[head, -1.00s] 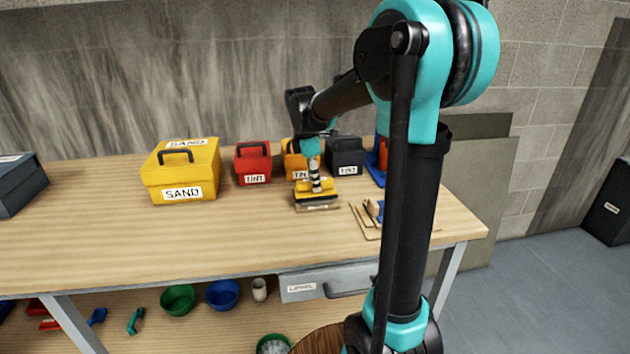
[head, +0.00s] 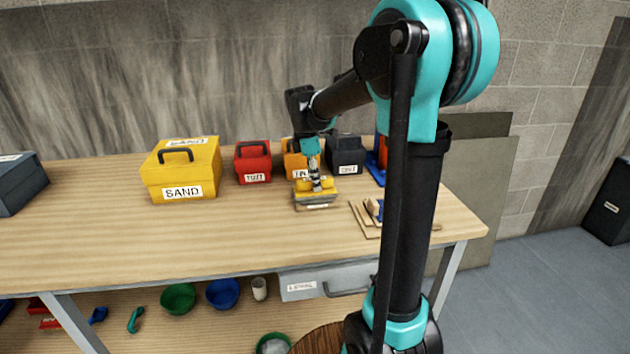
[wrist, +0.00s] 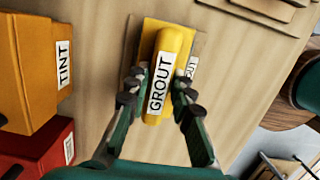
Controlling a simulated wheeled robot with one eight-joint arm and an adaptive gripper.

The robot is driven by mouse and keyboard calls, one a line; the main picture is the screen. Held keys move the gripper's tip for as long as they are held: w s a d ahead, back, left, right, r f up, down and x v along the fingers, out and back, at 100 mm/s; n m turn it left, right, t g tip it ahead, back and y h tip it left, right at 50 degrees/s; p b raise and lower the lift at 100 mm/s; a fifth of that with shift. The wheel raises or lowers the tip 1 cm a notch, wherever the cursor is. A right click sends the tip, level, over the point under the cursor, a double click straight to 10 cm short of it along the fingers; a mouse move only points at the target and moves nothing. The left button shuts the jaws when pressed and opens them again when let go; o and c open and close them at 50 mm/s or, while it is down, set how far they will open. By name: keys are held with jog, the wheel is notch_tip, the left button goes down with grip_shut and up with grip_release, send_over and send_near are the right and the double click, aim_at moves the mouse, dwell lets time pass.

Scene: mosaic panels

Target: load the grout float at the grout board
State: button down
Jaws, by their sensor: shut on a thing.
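The grout float is yellow, with a GROUT label on its handle (wrist: 172,50); it also shows in the head view (head: 301,186). My gripper (wrist: 159,88) is shut on the handle, one finger on each side; it also shows in the head view (head: 316,184). The float's flat plate lies over a tan board (wrist: 212,93), whose label is partly hidden and ends in "OUT". I take this as the grout board; its front edge shows in the head view (head: 317,207). Whether float and board touch is hard to tell.
Small tools on a tray (head: 365,230) lie right. The bench front is clear.

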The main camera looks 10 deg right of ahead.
jog(key=shift+r, duration=3.5)
